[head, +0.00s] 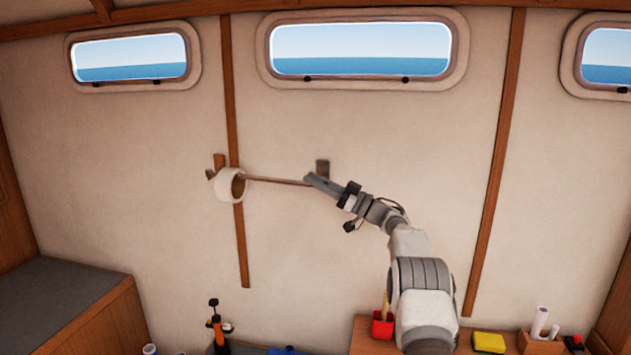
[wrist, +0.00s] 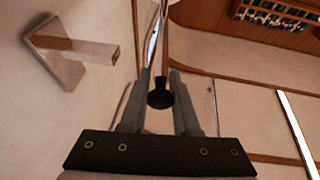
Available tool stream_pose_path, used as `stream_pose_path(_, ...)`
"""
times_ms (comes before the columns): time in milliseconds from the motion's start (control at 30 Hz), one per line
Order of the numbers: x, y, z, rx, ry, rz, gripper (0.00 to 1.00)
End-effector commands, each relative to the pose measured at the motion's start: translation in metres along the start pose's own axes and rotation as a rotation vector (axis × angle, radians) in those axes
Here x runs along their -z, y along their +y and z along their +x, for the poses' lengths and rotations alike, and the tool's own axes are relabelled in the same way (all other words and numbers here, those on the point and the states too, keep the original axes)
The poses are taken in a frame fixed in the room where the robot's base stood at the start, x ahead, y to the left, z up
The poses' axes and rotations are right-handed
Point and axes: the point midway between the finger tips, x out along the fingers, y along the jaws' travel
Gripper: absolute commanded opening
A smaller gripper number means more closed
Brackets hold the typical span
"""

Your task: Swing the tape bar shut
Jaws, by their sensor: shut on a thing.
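The tape bar (head: 275,181) is a thin brown rod on the far wall. It runs from a wooden bracket (head: 219,161) at the left, through a white tape roll (head: 228,187), to my gripper (head: 310,179). My gripper is shut on the bar near its free end. In the wrist view a black knob (wrist: 160,98) shows between the fingers. A second bracket (head: 322,168) is on the wall just beyond my gripper; in the wrist view its plate and projecting arm (wrist: 75,48) stand at upper left, apart from the knob. The bar inside the roll is hidden.
Vertical wooden ribs (head: 492,185) run down the wall, and windows (head: 360,49) line its top. Below are a counter with a red cup (head: 382,325), a yellow block (head: 489,342) and rolled papers (head: 540,320). The wall around the bar is otherwise bare.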

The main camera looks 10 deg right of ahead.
Motion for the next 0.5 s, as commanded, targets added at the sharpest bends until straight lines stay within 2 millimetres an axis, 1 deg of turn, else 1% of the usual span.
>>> stream_pose_path(33, 0.0028, -0.0015, 0.0028, 0.004, 0.004, -0.003, 0.00)
stream_pose_path(133, 0.0028, -0.0015, 0.0030, 0.004, 0.004, -0.003, 0.00)
stream_pose_path(167, 0.0028, -0.0016, 0.0030, 0.005, 0.004, -0.003, 0.34)
stream_pose_path(200, 0.0026, -0.0015, 0.0029, 0.004, 0.004, -0.003, 0.42)
stream_pose_path(300, 0.0019, -0.0012, 0.0022, 0.003, 0.003, -0.002, 0.57)
stream_pose_path(500, 0.0011, -0.0006, 0.0012, 0.002, 0.002, -0.001, 0.57)
